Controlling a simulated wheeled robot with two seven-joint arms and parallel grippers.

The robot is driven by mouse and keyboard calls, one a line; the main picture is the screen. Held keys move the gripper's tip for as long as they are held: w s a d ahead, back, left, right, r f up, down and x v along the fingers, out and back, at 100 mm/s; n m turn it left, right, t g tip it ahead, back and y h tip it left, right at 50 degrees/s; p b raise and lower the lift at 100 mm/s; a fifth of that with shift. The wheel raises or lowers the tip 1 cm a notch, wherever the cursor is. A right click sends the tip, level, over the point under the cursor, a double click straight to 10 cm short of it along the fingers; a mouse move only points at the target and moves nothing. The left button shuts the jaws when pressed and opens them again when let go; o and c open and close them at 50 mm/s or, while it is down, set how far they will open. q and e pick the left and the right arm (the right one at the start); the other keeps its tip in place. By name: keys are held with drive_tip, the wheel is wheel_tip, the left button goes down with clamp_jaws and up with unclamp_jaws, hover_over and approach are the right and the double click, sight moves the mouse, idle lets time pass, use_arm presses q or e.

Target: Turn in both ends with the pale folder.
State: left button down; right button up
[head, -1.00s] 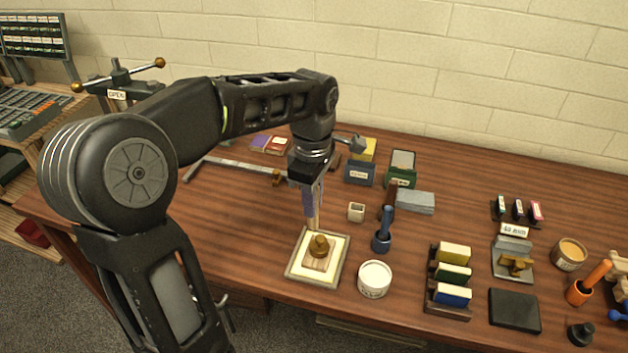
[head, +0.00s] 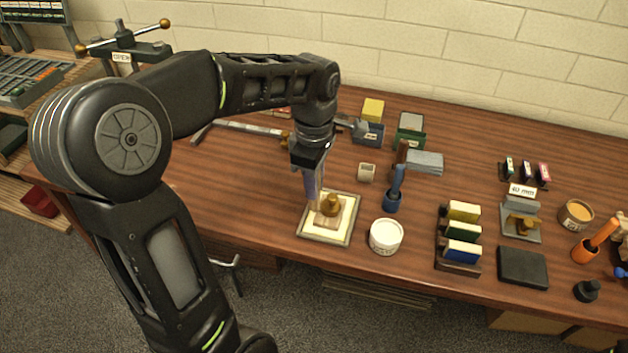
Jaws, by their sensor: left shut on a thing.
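My left gripper (head: 311,178) comes down over the left part of a shallow framed tray (head: 346,240) near the table's front edge. It is shut on a slim pale tool, the pale folder (head: 314,204), mostly hidden by the fingers. The folder's lower tip is beside the left side of a wooden block with a brass knob (head: 330,206). The block stands on a cream sheet (head: 347,209) in the tray. I cannot tell whether the tip touches the sheet, and the sheet's ends are too small to make out. My right gripper is not in view.
A white tub (head: 386,237) and a blue-handled tool in a holder (head: 394,194) stand close on the tray's right. A rack of coloured blocks (head: 459,268) and a black pad (head: 522,267) are farther right. The table left of the tray is clear.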

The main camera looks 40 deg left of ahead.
sight(316, 211)
use_arm(q)
drive_tip(key=shift+f, duration=0.4)
idle(0.3)
drive_tip(key=shift+f+b, duration=1.6)
drive_tip(key=shift+f, duration=0.15)
drive_tip(key=shift+f, duration=0.3)
drive_tip(key=shift+d+r, duration=0.1)
drive_tip(key=shift+d, duration=0.1)
drive_tip(key=shift+w+d, duration=0.15)
drive_tip(key=shift+d, duration=0.05)
drive_tip(key=shift+d, duration=0.15)
idle(0.5)
drive_tip(key=shift+w+d+b, duration=0.15)
drive_tip(key=shift+d+b, duration=0.15)
drive_tip(key=shift+d, duration=0.1)
idle(0.4)
